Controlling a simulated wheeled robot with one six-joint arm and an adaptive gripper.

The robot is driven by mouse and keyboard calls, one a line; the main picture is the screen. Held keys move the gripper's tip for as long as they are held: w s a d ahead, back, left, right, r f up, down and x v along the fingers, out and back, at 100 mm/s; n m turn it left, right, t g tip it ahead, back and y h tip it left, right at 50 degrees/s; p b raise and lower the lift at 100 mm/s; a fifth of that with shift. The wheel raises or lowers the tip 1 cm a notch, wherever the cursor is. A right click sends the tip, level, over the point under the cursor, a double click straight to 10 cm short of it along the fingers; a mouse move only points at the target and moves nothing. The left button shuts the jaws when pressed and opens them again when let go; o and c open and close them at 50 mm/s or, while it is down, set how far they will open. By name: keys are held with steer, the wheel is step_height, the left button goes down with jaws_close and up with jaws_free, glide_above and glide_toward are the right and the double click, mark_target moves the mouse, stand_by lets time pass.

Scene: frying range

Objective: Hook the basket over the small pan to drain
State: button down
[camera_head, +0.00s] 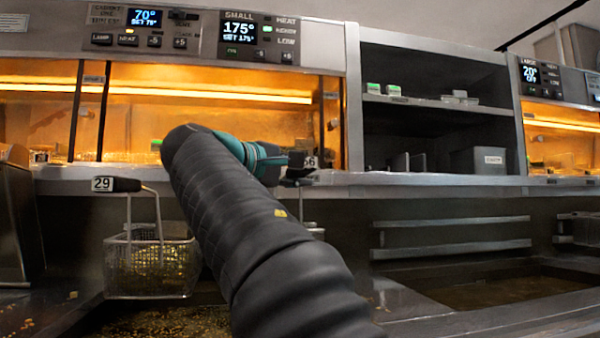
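A wire basket (152,268) with a black handle tagged 29 hangs upright at the left, above an oil pan (170,322) with golden bits in it. A second black handle (299,176), beside a tag reading 56, shows at the ledge in the middle. A thin wire runs down from it, and any basket below is mostly hidden behind my arm. My gripper (292,159) is small and dark beyond the teal wrist, right at this second handle. I cannot tell whether its fingers touch or hold the handle.
A steel ledge (430,181) runs across under the lit warming cabinet (220,110) and dark shelves. The SMALL display (252,40) reads 175°. Empty rails (450,222) and a larger oil pan (505,291) are at the right. A steel bin wall (15,225) stands far left.

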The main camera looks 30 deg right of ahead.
steer(key=c, duration=0.9)
jaws_free()
steer(key=shift+f, duration=0.1)
steer(key=v, duration=1.2)
